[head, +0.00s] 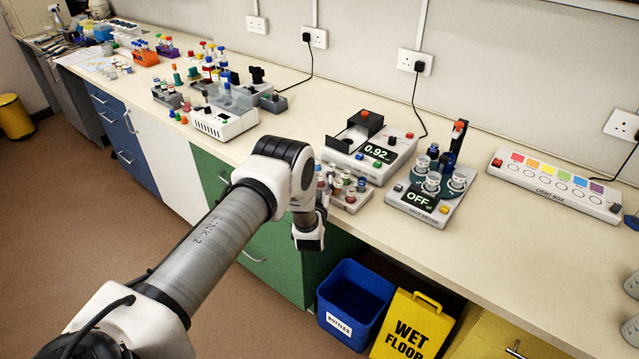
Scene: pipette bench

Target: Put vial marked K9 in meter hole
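A white meter (345,147) with a lit display reading 0.92 stands mid-bench. It has a black block with a red button, and its hole cannot be made out. A small rack of vials with mixed caps (351,194) stands in front of it at the bench edge. The vial labels are too small to read, so I cannot tell which is K9. My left gripper (309,222) is at the rack's left side by the bench edge. My own wrist partly hides it and the rack, and its fingers do not show clearly. My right gripper is not in view.
A device reading OFF (418,204) with clear-lidded jars stands right of the meter, then a light box (555,184). A white instrument (224,124) and several coloured bottles crowd the left. A blue bin (352,311) and wet-floor sign (411,326) stand below.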

